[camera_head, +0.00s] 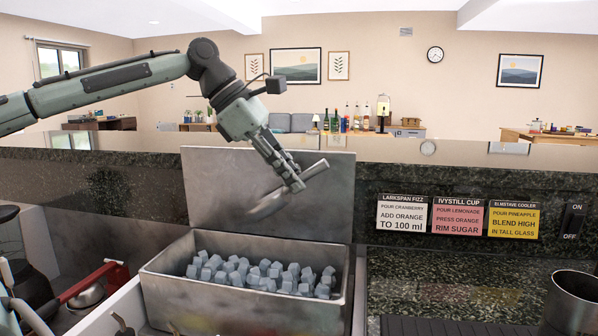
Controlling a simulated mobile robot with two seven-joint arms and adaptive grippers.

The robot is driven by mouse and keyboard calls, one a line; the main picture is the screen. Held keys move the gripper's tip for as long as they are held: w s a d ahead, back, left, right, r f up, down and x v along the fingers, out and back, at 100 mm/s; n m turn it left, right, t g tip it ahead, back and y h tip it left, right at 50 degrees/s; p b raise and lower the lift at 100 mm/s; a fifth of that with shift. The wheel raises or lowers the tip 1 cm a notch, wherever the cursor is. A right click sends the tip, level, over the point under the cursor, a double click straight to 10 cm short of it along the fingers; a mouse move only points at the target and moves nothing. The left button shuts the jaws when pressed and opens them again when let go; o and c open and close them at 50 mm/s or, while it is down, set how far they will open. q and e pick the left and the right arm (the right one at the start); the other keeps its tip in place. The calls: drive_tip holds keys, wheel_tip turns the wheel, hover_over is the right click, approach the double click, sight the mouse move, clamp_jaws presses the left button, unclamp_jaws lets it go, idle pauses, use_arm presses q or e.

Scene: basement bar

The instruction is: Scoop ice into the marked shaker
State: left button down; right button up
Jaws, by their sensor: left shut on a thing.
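My left gripper (296,184) is shut on the handle of a grey metal scoop (268,205). It holds the scoop tilted above the ice bin, with the bowl low and to the left. I cannot tell whether the bowl holds ice. The metal ice bin (240,300) is open and holds many grey-blue ice cubes (262,274). A metal cup (573,305) stands at the lower right edge, partly cut off. No mark shows on it, so I cannot tell whether it is the marked shaker.
The bin's raised lid (215,185) stands behind the scoop. Three recipe cards (402,215) and an on/off switch (573,220) are on the dark stone ledge to the right. A red-handled tool (90,285) is at the left. The counter (450,280) between bin and cup is mostly clear.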

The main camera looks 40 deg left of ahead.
sight(283, 201)
use_arm(q)
drive_tip(key=shift+f, duration=0.45)
wheel_tip(283, 201, down, 6)
drive_tip(key=shift+r, duration=0.1)
wheel_tip(283, 201, down, 10)
drive_tip(key=b, duration=0.6)
drive_tip(key=shift+r, duration=0.2)
use_arm(e)
drive_tip(key=w+r+t, duration=0.1)
drive_tip(key=w+r, duration=0.2)
drive_tip(key=r, duration=1.2)
drive_tip(key=shift+a, duration=0.45)
drive_tip(key=shift+r, duration=0.15)
